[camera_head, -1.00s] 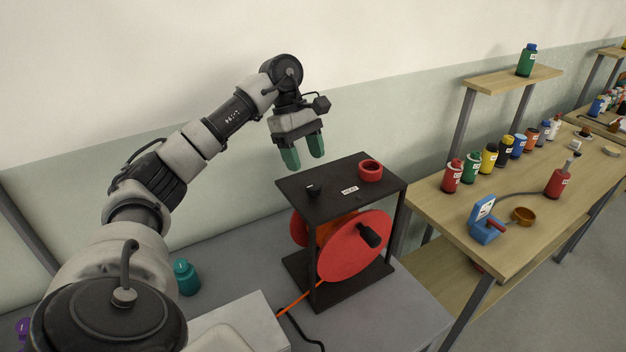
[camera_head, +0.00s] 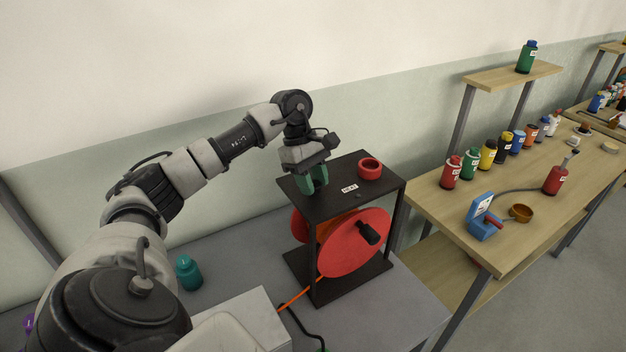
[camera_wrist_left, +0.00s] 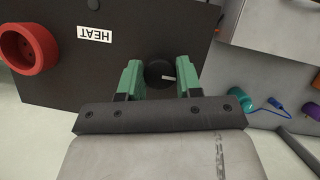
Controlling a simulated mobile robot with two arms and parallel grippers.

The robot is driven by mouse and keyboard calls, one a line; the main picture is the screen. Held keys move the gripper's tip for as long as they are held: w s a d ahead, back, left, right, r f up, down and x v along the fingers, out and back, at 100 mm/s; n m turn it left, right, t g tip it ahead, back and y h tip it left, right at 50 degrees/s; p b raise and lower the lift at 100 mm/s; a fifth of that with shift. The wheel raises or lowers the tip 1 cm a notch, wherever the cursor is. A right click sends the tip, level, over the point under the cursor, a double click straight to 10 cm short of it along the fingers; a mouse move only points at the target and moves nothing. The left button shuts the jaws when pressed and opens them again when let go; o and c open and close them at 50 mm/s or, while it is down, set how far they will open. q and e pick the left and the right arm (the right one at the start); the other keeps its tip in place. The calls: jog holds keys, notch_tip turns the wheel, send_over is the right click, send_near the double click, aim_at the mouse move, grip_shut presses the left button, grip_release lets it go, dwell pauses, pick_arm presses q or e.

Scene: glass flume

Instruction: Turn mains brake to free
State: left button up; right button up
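A small black knob (camera_wrist_left: 160,74) with a white pointer mark sits on the dark top plate (camera_head: 340,203) of a reel stand. In the left wrist view it lies between the green fingers of my left gripper (camera_head: 313,190), with a gap on each side. The gripper is open and points down at the plate. In the head view the fingers hide the knob. A white label (camera_wrist_left: 95,27) beside the knob reads "HEAT"; no label for a mains brake is readable. My right gripper is not in view.
A red ring-shaped part (camera_head: 370,168) stands on the same plate. Below is a red reel (camera_head: 352,245) with a black handle and an orange cable (camera_head: 292,300). A teal bottle (camera_head: 188,273) stands left. A wooden bench (camera_head: 540,205) with several bottles is at right.

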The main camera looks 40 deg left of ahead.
pick_arm(q)
jog(key=shift+c, duration=1)
jog(key=shift+f+n+t+b, duration=0.2)
jog(key=shift+n+t+b, duration=0.3)
jog(key=shift+n+b, duration=0.8)
jog(key=n+b, duration=0.2)
jog(key=shift+n+t, duration=0.3)
jog(key=shift+t, duration=0.1)
jog(key=n+t+b, duration=0.1)
jog(key=n, duration=0.1)
jog(key=shift+s+r+n+y, duration=0.1)
jog(key=shift+n+y, duration=0.2)
jog(key=shift+y, duration=0.1)
jog(key=n+t+y+b, duration=0.1)
jog(key=n+b, duration=0.1)
jog(key=n, duration=0.2)
jog(key=shift+n, duration=0.3)
jog(key=n+y, duration=0.1)
jog(key=n, duration=0.1)
jog(key=n+y+b, duration=0.1)
jog(key=n, duration=0.2)
jog(key=shift+d+r+t+y, duration=0.1)
jog(key=shift+r+t+y, duration=0.05)
jog(key=shift+t+y, duration=0.2)
jog(key=shift+n, duration=0.4)
jog(key=o, duration=0.9)
